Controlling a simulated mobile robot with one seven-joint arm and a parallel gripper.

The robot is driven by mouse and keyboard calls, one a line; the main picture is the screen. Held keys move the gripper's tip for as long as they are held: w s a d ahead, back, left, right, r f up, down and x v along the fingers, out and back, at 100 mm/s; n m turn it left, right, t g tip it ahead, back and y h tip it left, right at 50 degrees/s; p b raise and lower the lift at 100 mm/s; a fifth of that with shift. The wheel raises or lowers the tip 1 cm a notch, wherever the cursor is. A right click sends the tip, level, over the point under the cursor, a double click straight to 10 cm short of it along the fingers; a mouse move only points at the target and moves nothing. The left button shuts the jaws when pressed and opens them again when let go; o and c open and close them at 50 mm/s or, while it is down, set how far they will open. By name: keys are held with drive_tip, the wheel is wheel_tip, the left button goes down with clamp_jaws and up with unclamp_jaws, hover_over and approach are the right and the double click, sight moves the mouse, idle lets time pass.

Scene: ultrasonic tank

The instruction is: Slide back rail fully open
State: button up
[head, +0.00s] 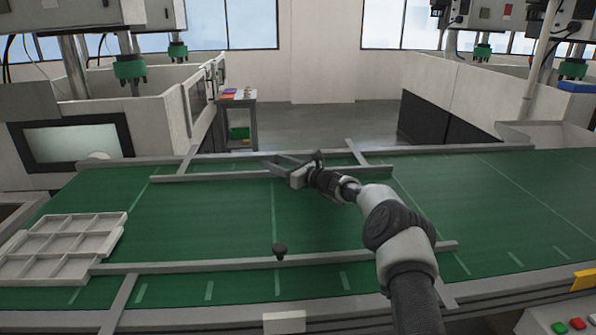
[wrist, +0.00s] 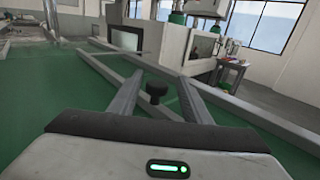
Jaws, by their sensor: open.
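The back rail (head: 210,176) is a grey bar lying across the green conveyor near its far edge, carried on short cross arms. My gripper (head: 279,163) is over this rail, its fingers pointing left and away. In the wrist view the two grey fingers (wrist: 157,92) are spread apart. A black knob (wrist: 156,90) stands between them, with a gap visible on each side. The rail (wrist: 100,69) runs on beyond the fingers in that view. In the head view I cannot make out the back knob by my gripper.
A front rail (head: 180,266) with its own black knob (head: 280,250) crosses the near side of the conveyor. A white compartment tray (head: 65,246) lies at the left. The conveyor (head: 500,215) is clear at the right. White machines stand behind, with a small side table (head: 238,100) between them.

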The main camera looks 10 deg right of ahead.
drive_tip(key=p+v, duration=0.1)
drive_tip(key=v, duration=1.5)
drive_tip(key=shift+s+d+r, duration=0.15)
drive_tip(key=shift+s, duration=0.1)
drive_tip(key=s+a+r+n+g+y, duration=0.1)
drive_tip(key=s+a+r+n+g, duration=0.4)
drive_tip(key=s+a+n, duration=0.45)
drive_tip(key=s+a+r+n+g+h, duration=0.2)
drive_tip(key=s+a+n+g+h, duration=0.3)
drive_tip(key=s, duration=0.6)
drive_tip(key=s+d+r+n+t+h, duration=0.15)
drive_tip(key=s+d+n+h, duration=0.4)
drive_tip(key=s, duration=0.85)
drive_tip(key=s+d+r+n+t+h, duration=0.1)
drive_tip(key=s+d+r+n+h, duration=0.15)
drive_tip(key=s+d+n, duration=0.9)
drive_tip(key=s+a+r+m+p, duration=0.1)
drive_tip(key=r+m+p, duration=0.1)
drive_tip(key=r+p, duration=0.5)
drive_tip(key=s+a+r+m+p, duration=0.1)
drive_tip(key=s+r+m+p, duration=0.1)
drive_tip(key=r+p, duration=0.4)
drive_tip(key=shift+s+a+r+h+p, duration=0.3)
drive_tip(key=shift+a+r+h+p, duration=0.1)
drive_tip(key=shift+p, duration=0.1)
